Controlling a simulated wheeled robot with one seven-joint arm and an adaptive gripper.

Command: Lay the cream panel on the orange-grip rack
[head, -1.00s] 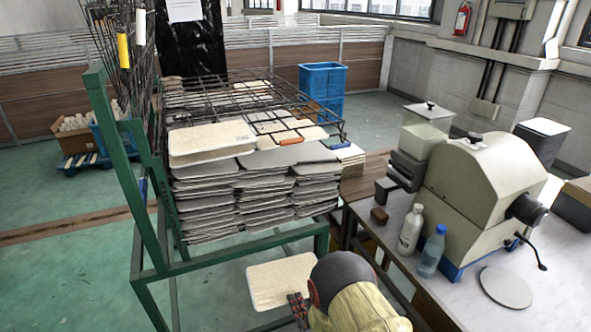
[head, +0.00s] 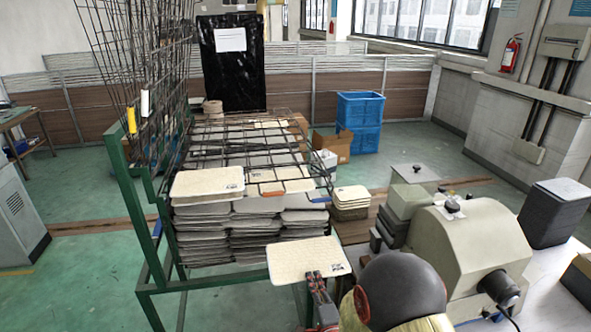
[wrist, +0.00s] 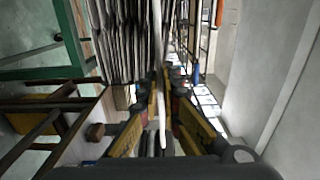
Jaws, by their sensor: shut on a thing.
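My gripper (head: 316,283) is shut on the cream panel (head: 300,259), a thin speckled sheet with a small dark print at its right corner. I hold it by its near edge, in front of the stacks. In the wrist view the panel (wrist: 158,50) shows edge-on between the fingers (wrist: 163,100). The orange-grip rack (head: 250,168) is a dark wire grid lying roughly flat over the panel stacks. Its orange grip (head: 272,193) is at the front edge, beyond the held panel. Pale panels lie under and around the grid, and I cannot tell which are on it.
A blue grip (head: 320,199) is right of the orange one. Upright wire racks with yellow (head: 131,120) and white (head: 145,103) grips stand at left on the green frame (head: 152,262). A cream machine (head: 470,245) stands at right. A small panel pile (head: 350,200) is beside the stacks.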

